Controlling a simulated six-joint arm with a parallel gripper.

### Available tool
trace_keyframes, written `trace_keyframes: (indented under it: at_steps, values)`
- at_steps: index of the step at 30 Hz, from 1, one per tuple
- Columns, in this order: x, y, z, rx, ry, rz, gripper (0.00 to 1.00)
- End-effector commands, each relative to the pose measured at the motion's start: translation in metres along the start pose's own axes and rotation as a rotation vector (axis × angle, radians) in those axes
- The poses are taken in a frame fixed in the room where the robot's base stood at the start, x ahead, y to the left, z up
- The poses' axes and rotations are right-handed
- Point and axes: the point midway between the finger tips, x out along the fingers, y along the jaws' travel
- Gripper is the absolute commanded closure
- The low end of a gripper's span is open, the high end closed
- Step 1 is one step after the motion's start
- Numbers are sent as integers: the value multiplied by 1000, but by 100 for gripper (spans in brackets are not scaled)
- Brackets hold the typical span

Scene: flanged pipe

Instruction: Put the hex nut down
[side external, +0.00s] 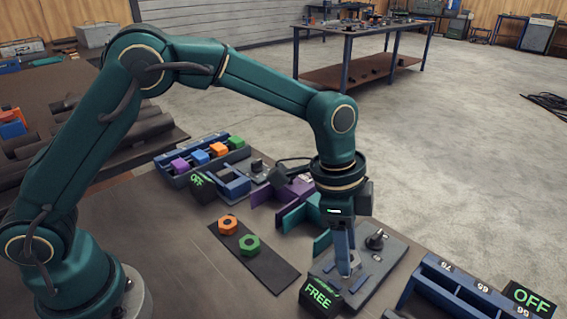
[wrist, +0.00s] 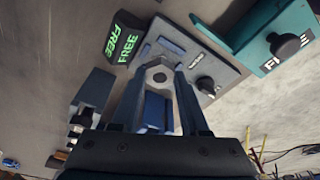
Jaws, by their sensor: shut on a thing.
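My gripper (side external: 346,268) points down over a grey fixture plate (side external: 385,262) at the lower right of the side view. In the wrist view its fingers (wrist: 158,78) are shut on a silver-grey hex nut (wrist: 159,73). The nut is at the plate, which also shows in the wrist view (wrist: 222,78); I cannot tell whether it touches it. The plate carries blue bars (wrist: 172,47) and a black knob (side external: 377,240). A black sign reading FREE (side external: 318,297) stands at the plate's near left corner. In the side view the fingers mostly hide the nut.
An orange nut (side external: 228,224) and a green nut (side external: 249,244) lie on a dark mat (side external: 270,269) to the left. Teal (side external: 307,214) and purple (side external: 285,193) fixtures stand behind. A blue rack (side external: 455,287) with an OFF sign (side external: 530,299) stands to the right.

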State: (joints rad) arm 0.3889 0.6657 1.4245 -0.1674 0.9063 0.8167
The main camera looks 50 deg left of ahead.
Motion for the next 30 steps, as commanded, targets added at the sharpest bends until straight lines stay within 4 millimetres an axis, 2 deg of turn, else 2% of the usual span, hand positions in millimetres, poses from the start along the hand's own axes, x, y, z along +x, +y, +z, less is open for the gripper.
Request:
trace_keyframes:
  at_steps: [4, 8, 14, 18, 21, 25, 30]
  values:
    - [1, 10, 16, 104, -2, 24, 96]
    - [-13, 6, 44, 173, 1, 35, 96]
    - [-50, -7, 108, 198, 3, 36, 96]
    - [-75, -9, 152, 154, 2, 27, 96]
    - [-88, -9, 175, 97, 1, 15, 96]
    - [-100, -12, 196, 4, 0, -3, 96]
    - [-108, -18, 205, -56, -1, -11, 96]
